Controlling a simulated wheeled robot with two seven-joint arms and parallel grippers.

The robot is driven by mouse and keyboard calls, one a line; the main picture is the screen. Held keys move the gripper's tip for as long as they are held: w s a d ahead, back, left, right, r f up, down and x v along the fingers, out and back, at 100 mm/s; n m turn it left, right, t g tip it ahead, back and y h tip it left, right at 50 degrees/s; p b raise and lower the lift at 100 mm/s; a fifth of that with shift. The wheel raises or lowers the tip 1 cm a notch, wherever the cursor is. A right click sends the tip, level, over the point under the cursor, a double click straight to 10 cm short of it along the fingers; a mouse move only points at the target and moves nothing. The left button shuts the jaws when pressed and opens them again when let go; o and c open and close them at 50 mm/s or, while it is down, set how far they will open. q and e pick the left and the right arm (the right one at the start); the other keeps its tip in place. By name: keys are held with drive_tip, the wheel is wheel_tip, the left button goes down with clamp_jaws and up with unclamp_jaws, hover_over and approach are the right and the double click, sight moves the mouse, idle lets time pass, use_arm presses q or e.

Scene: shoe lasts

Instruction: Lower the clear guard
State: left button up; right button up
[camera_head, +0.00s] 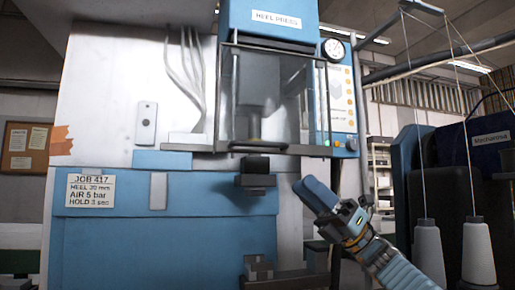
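The clear guard (284,100) is a see-through panel in a thin frame, in front of the grey ram of the blue heel press (265,18). Its lower edge is level with the rail (276,149) at mid-height, so it appears raised, with open space under it. My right gripper (309,190) is below and to the right of the guard, apart from it. Its blue fingers lie together with no gap visible, and nothing shows between them. My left gripper is out of view.
A black block (255,181) sticks out beneath the guard, and a dark fixture (257,268) is lower down. A gauge (334,49) and button panel (343,100) are at the press's right. Thread cones (478,252) and a dark machine stand at the far right.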

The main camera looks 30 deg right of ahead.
sight(263, 145)
drive_tip(key=p+x, duration=0.3)
drive_tip(key=x, duration=0.9)
drive_tip(key=shift+s, duration=0.15)
drive_tip(key=shift+w+a+r, duration=0.2)
drive_tip(key=shift+a+r, duration=0.05)
clamp_jaws()
